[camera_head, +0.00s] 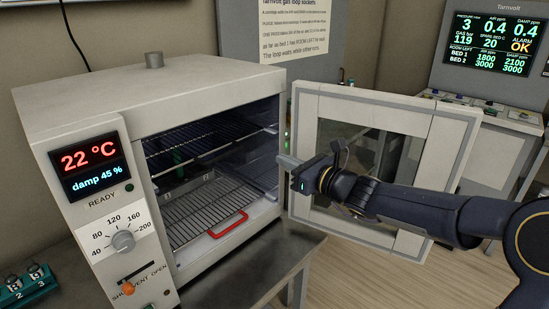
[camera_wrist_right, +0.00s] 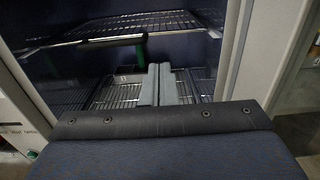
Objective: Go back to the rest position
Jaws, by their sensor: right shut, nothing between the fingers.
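My right gripper (camera_head: 288,161) is in front of the open oven (camera_head: 80,112), between its opening and the swung-open door (camera_head: 415,118). Its two pale fingers are together and empty; in the wrist view the closed fingers (camera_wrist_right: 157,84) point into the oven chamber. In the head view my right arm comes in from the right and crosses in front of the door and its window. I cannot tell whether the arm touches the door. My left gripper is not in view.
Inside the oven are an upper wire rack (camera_head: 200,143) and a lower rack (camera_head: 205,208) with a red handle (camera_head: 228,224). A green and dark item stands further in, partly hidden. A metal table (camera_head: 255,270) lies below. A display console (camera_head: 495,45) stands at the back right.

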